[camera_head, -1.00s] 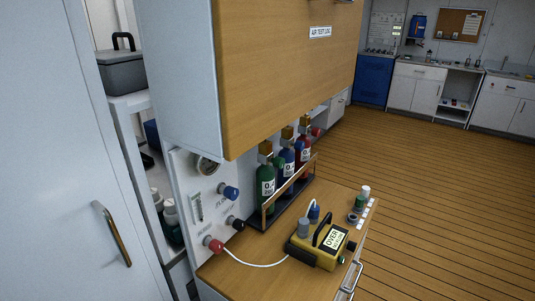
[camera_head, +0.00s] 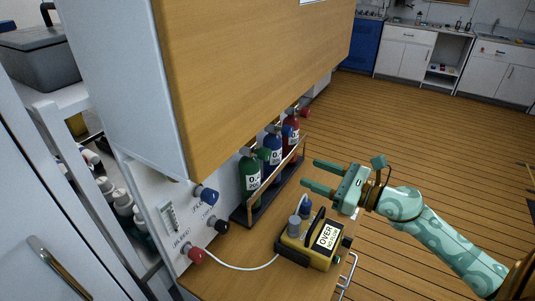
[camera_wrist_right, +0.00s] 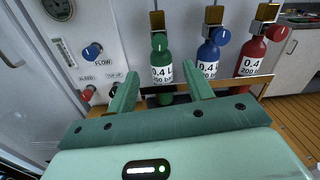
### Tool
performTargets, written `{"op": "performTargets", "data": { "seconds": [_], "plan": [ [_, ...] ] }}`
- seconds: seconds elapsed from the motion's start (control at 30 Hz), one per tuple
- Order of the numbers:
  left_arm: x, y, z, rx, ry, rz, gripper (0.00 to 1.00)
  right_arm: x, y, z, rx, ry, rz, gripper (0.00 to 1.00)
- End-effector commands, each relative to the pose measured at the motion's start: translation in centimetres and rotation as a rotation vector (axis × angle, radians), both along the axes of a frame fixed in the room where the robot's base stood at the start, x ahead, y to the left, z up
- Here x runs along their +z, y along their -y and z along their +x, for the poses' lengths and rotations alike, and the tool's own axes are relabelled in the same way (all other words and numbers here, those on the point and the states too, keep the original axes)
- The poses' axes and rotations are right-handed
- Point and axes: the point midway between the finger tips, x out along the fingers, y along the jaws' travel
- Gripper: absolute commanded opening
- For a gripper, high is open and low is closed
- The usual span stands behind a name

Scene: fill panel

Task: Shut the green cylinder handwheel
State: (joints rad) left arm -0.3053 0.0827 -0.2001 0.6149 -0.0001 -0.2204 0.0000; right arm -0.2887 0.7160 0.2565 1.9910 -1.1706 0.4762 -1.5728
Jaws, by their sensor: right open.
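The green cylinder (camera_head: 251,182) stands upright at the left end of a rack, and its round green handwheel (camera_head: 263,154) sits at the top on the near right side. In the right wrist view the green handwheel (camera_wrist_right: 159,41) faces me above the green cylinder (camera_wrist_right: 162,70). My right gripper (camera_head: 309,173) is open and empty, to the right of the cylinders, with its fingers pointing left. In the wrist view its fingertips (camera_wrist_right: 159,74) frame the green cylinder below the handwheel, apart from it. My left gripper is not in view.
A blue cylinder (camera_head: 272,152) and a red cylinder (camera_head: 291,136) stand beside the green one, behind a wooden rail (camera_head: 288,170). A yellow meter (camera_head: 309,247) with a hose sits in front. A wooden-faced cabinet (camera_head: 250,70) overhangs. Panel knobs (camera_head: 207,194) are to the left.

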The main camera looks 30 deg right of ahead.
Motion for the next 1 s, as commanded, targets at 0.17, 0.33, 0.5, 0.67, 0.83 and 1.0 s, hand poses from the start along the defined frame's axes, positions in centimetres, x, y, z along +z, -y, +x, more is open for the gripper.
{"op": "performTargets", "data": {
  "seconds": [0.17,0.33,0.5,0.67,0.83,1.0],
  "plan": [
    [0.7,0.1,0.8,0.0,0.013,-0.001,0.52,0.4,-2.1,4.1,0.0,0.004,0.002,0.51],
    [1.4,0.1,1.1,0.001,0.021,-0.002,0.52,0.5,-4.1,7.8,-0.001,0.004,0.003,0.51],
    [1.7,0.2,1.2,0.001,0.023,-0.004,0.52,0.2,-5.5,10.5,-0.003,0.001,0.004,0.51],
    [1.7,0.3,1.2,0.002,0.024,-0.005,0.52,0.1,-6.2,11.8,-0.002,-0.002,0.005,0.51],
    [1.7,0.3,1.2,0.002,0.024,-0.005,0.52,0.0,-6.4,12.1,-0.002,-0.003,0.003,0.51],
    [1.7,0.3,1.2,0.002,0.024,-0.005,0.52,0.0,-6.4,12.1,-0.002,-0.003,0.003,0.46]
  ]
}}
